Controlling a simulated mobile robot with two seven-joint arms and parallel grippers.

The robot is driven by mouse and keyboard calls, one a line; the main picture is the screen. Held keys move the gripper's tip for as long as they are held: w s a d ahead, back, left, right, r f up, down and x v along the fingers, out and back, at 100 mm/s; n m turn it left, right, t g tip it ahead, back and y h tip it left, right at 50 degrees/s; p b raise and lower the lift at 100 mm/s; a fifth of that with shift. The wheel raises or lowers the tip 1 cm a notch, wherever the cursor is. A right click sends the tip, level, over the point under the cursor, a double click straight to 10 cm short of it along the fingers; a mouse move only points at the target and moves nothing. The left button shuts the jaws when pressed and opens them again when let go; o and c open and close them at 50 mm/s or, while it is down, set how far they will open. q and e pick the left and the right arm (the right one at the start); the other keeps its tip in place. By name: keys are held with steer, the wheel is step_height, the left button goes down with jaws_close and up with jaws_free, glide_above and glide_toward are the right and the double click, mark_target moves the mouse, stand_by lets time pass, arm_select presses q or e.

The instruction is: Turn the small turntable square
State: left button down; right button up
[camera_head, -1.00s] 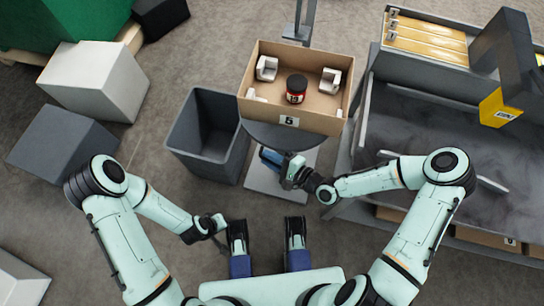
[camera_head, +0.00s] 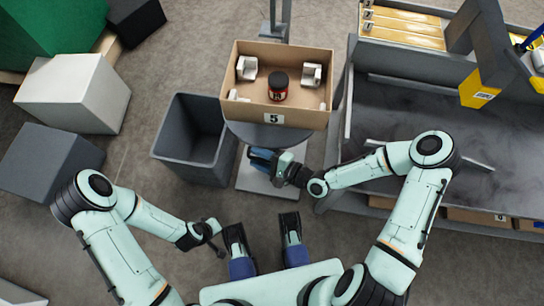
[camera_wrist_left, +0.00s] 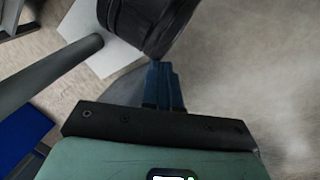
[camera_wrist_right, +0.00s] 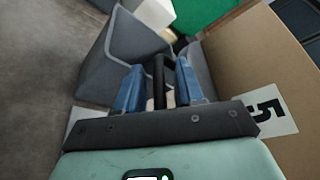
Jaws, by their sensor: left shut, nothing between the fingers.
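The turntable (camera_head: 262,136) is a round grey disc on a stand; only its front edge shows under an open cardboard box (camera_head: 238,108) labelled 5. A jar (camera_head: 278,88) with a black lid and white corner pieces (camera_head: 247,67) are in the box. My right gripper (camera_head: 264,158) is just in front of the turntable, below the box. In the right wrist view its open blue fingers (camera_wrist_right: 160,88) stand either side of a dark upright rod (camera_wrist_right: 158,80), with gaps showing. My left gripper (camera_wrist_left: 162,88) is shut and empty, low on the left, away from the turntable.
A grey bin (camera_head: 193,140) stands close left of the turntable. A grey workbench (camera_head: 420,95) with a yellow-fronted fixture (camera_head: 482,90) is on the right. White and dark blocks (camera_head: 72,92) lie at the left. Floor is clear between bin and blocks.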

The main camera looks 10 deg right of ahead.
steer(key=shift+s, duration=0.1)
